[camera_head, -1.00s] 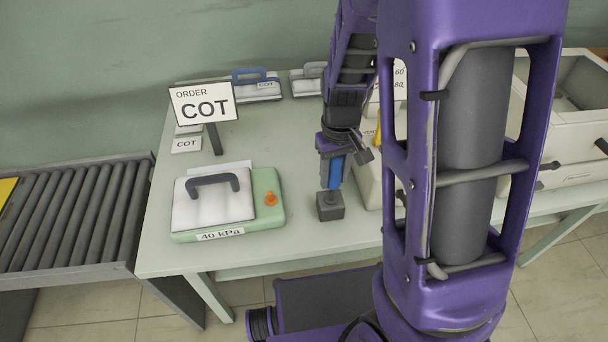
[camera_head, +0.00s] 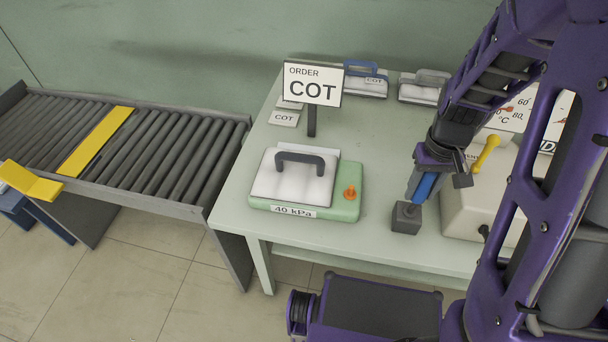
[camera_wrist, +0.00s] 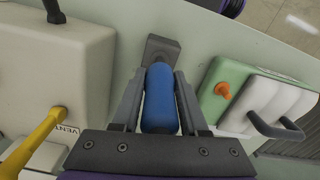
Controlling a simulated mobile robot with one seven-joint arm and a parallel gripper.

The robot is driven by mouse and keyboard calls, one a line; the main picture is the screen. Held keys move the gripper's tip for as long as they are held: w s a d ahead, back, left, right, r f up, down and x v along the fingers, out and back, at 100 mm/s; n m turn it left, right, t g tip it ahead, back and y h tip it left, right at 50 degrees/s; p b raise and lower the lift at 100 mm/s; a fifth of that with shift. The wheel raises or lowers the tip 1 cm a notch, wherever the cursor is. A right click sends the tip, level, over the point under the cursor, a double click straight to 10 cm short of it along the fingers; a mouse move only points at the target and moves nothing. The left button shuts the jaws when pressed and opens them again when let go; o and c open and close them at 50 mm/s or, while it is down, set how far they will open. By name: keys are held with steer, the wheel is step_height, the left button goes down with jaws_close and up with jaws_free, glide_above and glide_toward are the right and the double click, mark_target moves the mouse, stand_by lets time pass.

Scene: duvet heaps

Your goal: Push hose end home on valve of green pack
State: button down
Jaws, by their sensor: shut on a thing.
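The green pack (camera_head: 346,203) lies on the table with a white quilted top, a dark handle and a "40 kPa" label. Its orange valve (camera_head: 350,192) stands at its right side; in the wrist view the valve (camera_wrist: 222,90) is to the right. My gripper (camera_head: 419,192) is shut on a blue hose end (camera_wrist: 159,97), to the right of the pack and apart from it. A small grey block (camera_head: 405,219) is directly below the hose end; I cannot tell whether they touch. No hose line is clearly visible.
A beige machine (camera_head: 462,208) with a yellow lever stands close right of my gripper. An ORDER COT sign (camera_head: 312,86) stands behind the pack. More packs (camera_head: 425,88) lie at the back. A roller conveyor (camera_head: 165,163) is at the left. Table between pack and block is clear.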

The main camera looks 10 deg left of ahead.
stand_by(0.4)
step_height(320, 180, up, 4)
glide_above(352, 187)
steer(key=shift+n+b, duration=0.3)
steer(key=shift+b, duration=0.05)
steer(key=shift+f+b, duration=2.05)
steer(key=shift+f, duration=0.9)
steer(key=shift+f+b, duration=1.35)
steer(key=shift+f, duration=0.7)
steer(key=shift+c, duration=1.8)
jaws_free()
